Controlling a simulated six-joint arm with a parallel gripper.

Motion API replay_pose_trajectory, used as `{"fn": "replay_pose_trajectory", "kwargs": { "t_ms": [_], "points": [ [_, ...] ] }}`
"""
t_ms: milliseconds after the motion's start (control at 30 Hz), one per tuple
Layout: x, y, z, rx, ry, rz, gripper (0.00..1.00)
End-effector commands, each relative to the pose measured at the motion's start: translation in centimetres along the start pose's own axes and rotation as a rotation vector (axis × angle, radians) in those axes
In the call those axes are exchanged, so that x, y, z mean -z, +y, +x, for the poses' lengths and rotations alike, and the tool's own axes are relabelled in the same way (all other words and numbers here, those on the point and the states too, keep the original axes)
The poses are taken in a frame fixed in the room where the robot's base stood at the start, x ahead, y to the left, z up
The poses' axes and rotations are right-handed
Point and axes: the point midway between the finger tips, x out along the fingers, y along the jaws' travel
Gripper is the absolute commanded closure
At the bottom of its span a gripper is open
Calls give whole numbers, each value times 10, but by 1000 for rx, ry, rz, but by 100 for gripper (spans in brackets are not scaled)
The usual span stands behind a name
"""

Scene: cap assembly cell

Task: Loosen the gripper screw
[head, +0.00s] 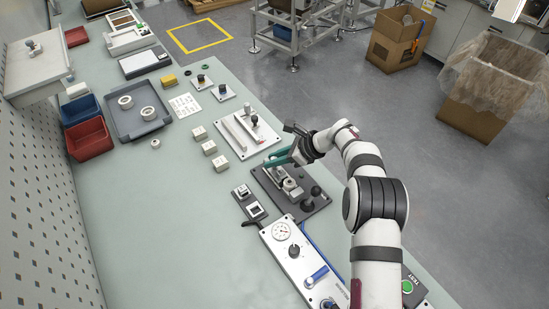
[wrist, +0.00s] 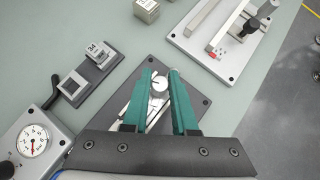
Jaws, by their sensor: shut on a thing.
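The gripper screw, a round silver knob (wrist: 158,86) with a dark mark on its top, shows between my teal fingers in the wrist view. It stands on a light metal fixture on a dark grey plate (wrist: 202,98). My gripper (wrist: 161,72) is shut on the screw, with one finger on each side of it. The fingers hide much of the fixture. In the head view my gripper (head: 277,158) reaches over the far side of the dark plate (head: 322,201), where the fixture (head: 290,187) sits. The screw's grip is too small to make out there.
Black knobs (head: 308,205) stand on the plate's near right part. A gauge panel (head: 281,231) lies nearer, and a small dark block with a counter (wrist: 97,52) is left of the plate. A white plate with a rail (head: 248,134) lies beyond. The table's left middle is clear.

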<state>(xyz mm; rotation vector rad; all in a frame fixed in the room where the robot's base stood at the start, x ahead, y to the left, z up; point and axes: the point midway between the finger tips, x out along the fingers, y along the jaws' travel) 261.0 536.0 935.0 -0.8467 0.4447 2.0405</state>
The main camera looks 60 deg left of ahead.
Motion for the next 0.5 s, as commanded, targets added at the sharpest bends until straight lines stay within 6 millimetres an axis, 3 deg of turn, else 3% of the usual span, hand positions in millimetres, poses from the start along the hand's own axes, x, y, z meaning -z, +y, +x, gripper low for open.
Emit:
{"fn": "replay_pose_trajectory", "kwargs": {
  "t_ms": [500],
  "points": [
    [0, 0, 0, -106, -2, -106, 100]
  ]
}}
